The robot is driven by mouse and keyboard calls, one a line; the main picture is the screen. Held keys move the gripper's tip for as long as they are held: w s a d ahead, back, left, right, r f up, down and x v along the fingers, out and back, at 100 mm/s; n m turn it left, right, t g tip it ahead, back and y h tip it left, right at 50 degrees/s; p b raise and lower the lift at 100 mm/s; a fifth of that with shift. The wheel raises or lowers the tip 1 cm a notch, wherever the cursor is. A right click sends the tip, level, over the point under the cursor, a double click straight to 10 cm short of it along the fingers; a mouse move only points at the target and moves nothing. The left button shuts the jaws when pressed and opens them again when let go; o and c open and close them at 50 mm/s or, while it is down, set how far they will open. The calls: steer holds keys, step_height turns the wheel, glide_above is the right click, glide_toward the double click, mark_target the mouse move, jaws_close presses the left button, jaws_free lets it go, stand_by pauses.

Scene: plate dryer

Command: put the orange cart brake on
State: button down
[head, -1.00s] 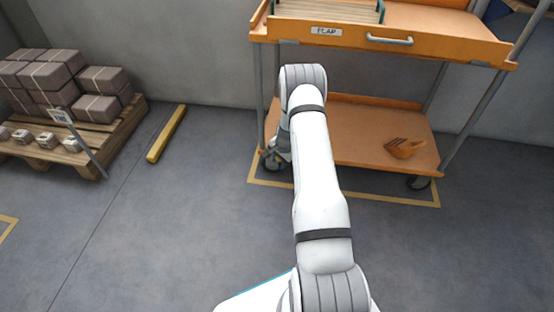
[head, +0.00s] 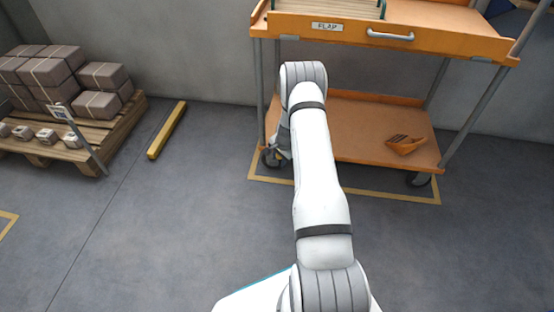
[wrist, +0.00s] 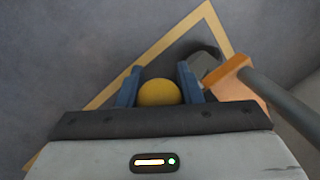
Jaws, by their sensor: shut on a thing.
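The orange cart (head: 440,42) stands against the wall, with a label and handle on its upper front edge. My gripper (wrist: 160,74) has its blue fingers on either side of a round yellow knob (wrist: 158,92), shut on it. A dark caster wheel (wrist: 203,56) and the orange cart corner with its grey post are just right of the fingers. In the head view my gripper (head: 283,148) is low at the cart's front left corner, partly hidden by my arm. What the knob is attached to is hidden.
A yellow floor line (head: 400,198) frames the cart. A yellow bar (head: 167,130) lies on the floor to the left. A pallet with boxes (head: 90,157) stands further left. An orange object (head: 406,147) sits on the lower shelf. The floor between is clear.

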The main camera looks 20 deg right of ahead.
steer(key=shift+w+d+r, duration=0.15)
steer(key=shift+w+d, duration=0.05)
steer(key=shift+d, duration=0.05)
steer(key=c, duration=1.3)
jaws_free()
steer(key=shift+c, duration=0.2)
steer(key=o, duration=0.3)
steer(key=shift+s+a, duration=0.1)
steer(key=shift+a, duration=0.05)
steer(key=shift+s, duration=0.15)
steer(key=shift+s+a+r+p, duration=0.35)
steer(key=shift+s+r+p, duration=0.25)
steer(key=shift+s+r, duration=0.05)
steer(key=s+a+r, duration=0.2)
steer(key=s+r, duration=0.2)
steer(key=s, duration=0.1)
